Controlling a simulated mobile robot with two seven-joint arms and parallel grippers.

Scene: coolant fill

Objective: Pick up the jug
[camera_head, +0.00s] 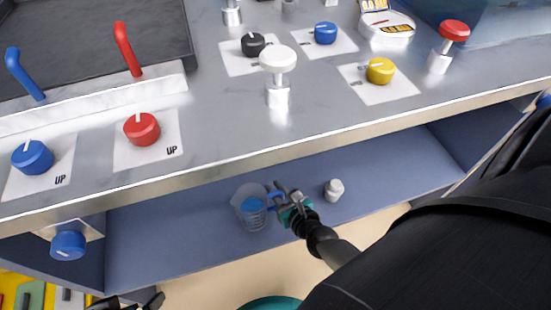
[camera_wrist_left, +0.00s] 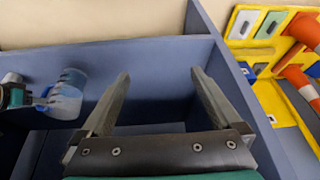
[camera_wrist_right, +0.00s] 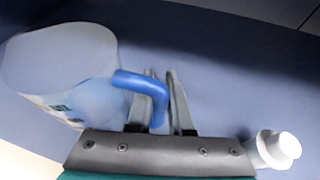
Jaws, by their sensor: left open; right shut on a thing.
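The jug (camera_head: 251,207) is a clear container with a blue handle, on or just above the blue shelf below the counter in the head view; I cannot tell if it touches the shelf. It also shows large in the right wrist view (camera_wrist_right: 65,68) and at the left of the left wrist view (camera_wrist_left: 66,95). My right gripper (camera_head: 279,200) is shut on the jug's blue handle (camera_wrist_right: 145,88), with its fingers close together. My left gripper (camera_wrist_left: 158,75) is open and empty; only a dark part of it shows at the bottom edge of the head view.
A small white-grey capped bottle (camera_head: 334,190) stands on the shelf (camera_head: 160,225) right of my right gripper. The steel counter (camera_head: 225,130) overhangs it, carrying knobs and a white push button (camera_head: 278,60). A yellow tray (camera_wrist_left: 270,95) with orange cones lies near my left gripper.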

